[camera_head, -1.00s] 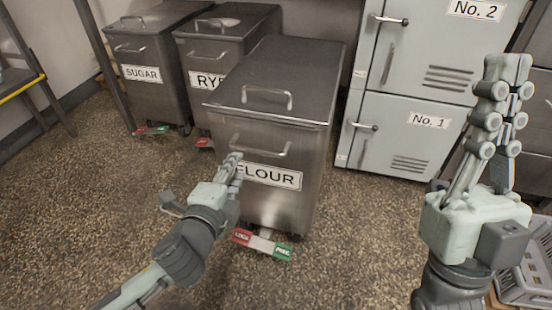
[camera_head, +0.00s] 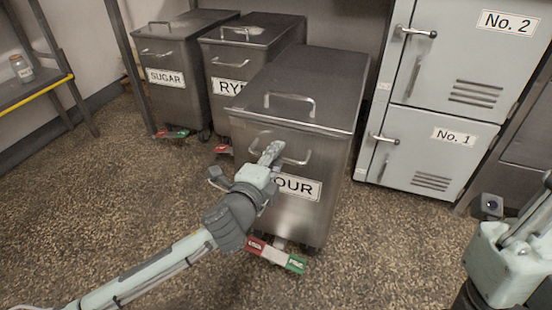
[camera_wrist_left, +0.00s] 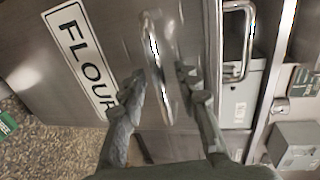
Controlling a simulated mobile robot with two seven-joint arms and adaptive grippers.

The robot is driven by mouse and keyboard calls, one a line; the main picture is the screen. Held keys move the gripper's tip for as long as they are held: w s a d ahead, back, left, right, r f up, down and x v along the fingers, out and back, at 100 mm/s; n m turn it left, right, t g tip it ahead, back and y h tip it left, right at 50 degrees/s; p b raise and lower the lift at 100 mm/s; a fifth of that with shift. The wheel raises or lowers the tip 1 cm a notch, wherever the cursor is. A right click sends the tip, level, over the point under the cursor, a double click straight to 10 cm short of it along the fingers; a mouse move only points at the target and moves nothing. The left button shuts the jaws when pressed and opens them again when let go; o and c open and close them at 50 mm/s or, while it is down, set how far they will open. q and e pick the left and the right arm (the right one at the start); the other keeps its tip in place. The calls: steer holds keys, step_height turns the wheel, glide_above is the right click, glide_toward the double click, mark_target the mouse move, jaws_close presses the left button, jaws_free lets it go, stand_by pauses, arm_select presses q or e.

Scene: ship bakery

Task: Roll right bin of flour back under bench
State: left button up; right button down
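The steel flour bin (camera_head: 318,222) stands out on the floor, in front of the rye bin and the lockers. Its front handle (camera_head: 296,160) and lid handle (camera_head: 290,104) show in the head view. A red and green lock pedal (camera_head: 277,255) sits at its base. My left gripper (camera_head: 270,152) is at the front handle. In the left wrist view its two fingers (camera_wrist_left: 160,80) are apart, one on each side of the front handle (camera_wrist_left: 154,45), not closed on it. My right gripper's base shows at the right edge; its fingers are cut off.
The rye bin (camera_head: 262,58) and sugar bin (camera_head: 178,105) stand behind to the left under the bench. A locker (camera_head: 420,165) stands to the right behind the flour bin. A shelf (camera_head: 45,84) is at the left edge. The front floor is clear.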

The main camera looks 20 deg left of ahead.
arm_select(q)
steer(key=shift+w, duration=0.2)
jaws_close()
stand_by(0.4)
